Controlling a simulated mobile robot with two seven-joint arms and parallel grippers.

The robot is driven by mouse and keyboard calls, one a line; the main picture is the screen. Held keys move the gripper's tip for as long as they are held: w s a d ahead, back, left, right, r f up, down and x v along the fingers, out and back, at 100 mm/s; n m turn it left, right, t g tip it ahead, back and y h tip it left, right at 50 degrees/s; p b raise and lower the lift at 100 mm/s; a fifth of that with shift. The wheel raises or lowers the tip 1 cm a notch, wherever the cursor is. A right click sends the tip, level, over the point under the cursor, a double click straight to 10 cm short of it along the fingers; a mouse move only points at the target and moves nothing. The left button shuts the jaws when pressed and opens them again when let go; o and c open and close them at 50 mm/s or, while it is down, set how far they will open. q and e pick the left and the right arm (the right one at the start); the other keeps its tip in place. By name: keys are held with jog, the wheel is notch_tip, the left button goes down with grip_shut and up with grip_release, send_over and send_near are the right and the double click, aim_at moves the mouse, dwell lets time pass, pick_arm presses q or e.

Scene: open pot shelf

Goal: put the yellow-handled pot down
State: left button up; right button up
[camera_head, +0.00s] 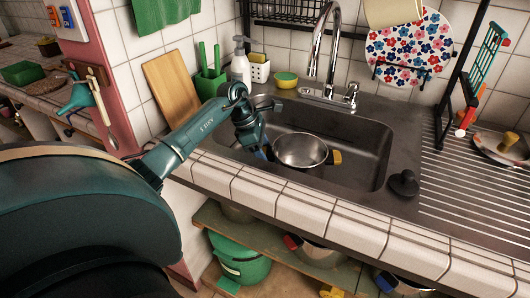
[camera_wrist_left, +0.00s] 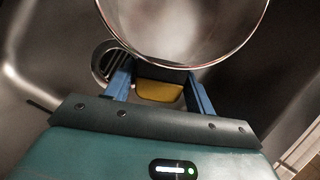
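The steel pot (camera_head: 301,151) with yellow handles stands upright inside the sink (camera_head: 361,160). One yellow handle (camera_head: 335,157) points right in the head view. My left gripper (camera_head: 264,151) reaches in over the sink's left part, at the pot's left side. In the left wrist view, the pot (camera_wrist_left: 182,25) is ahead and its near yellow handle (camera_wrist_left: 160,91) lies between the two blue fingers of my left gripper (camera_wrist_left: 161,84). The fingers look apart, with small gaps beside the handle. The pot's underside is hidden, so its contact with the sink floor cannot be seen. My right gripper is not in view.
The faucet (camera_head: 322,60) rises behind the sink. A black stopper (camera_head: 404,183) sits on the right rim, beside the ribbed drainboard (camera_head: 470,195). The tiled front edge (camera_head: 300,205) runs before the sink. A soap bottle (camera_head: 240,62) and yellow sponge (camera_head: 287,79) stand behind.

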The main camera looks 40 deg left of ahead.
pick_arm(q)
jog(key=o, duration=0.3)
jog(key=shift+r, duration=0.1)
jog(key=v, duration=1.2)
jog(key=shift+s, duration=0.1)
